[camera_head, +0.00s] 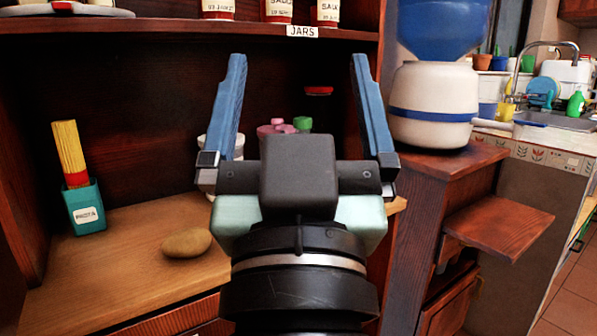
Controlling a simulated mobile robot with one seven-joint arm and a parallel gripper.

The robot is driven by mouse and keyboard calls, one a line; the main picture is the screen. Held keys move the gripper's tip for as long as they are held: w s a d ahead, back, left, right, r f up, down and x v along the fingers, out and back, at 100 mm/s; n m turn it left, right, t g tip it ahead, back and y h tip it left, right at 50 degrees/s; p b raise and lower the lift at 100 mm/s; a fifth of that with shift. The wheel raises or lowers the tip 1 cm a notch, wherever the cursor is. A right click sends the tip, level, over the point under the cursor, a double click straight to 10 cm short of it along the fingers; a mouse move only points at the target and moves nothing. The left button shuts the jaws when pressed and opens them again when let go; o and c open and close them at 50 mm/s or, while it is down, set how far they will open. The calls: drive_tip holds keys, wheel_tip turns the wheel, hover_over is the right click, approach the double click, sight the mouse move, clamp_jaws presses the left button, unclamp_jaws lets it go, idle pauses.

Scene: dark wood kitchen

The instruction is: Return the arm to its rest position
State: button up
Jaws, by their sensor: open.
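My gripper (299,85) is in the middle of the view, in front of the dark wood cabinet. Its two blue fingers stand wide apart and point up and away from me, with nothing between them. My wrist and gripper body fill the lower middle and hide part of the wooden counter (128,254) behind. The rest position itself is not marked by anything I can see.
A potato-like object (187,243) and a teal pasta box (87,209) sit on the counter at left. A shelf (150,29) with jars runs above. A water dispenser (432,110) stands at right, near a small protruding wood shelf (500,226). A sink (555,121) lies beyond.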

drive_tip(key=s+r+t, duration=0.3)
drive_tip(key=s+r, duration=0.2)
drive_tip(key=r, duration=0.2)
wheel_tip(320, 180, up, 36)
drive_tip(key=p, duration=3.8)
drive_tip(key=shift+w+r+g, duration=0.2)
drive_tip(key=shift+w+g, duration=0.2)
drive_tip(key=shift+w, duration=0.05)
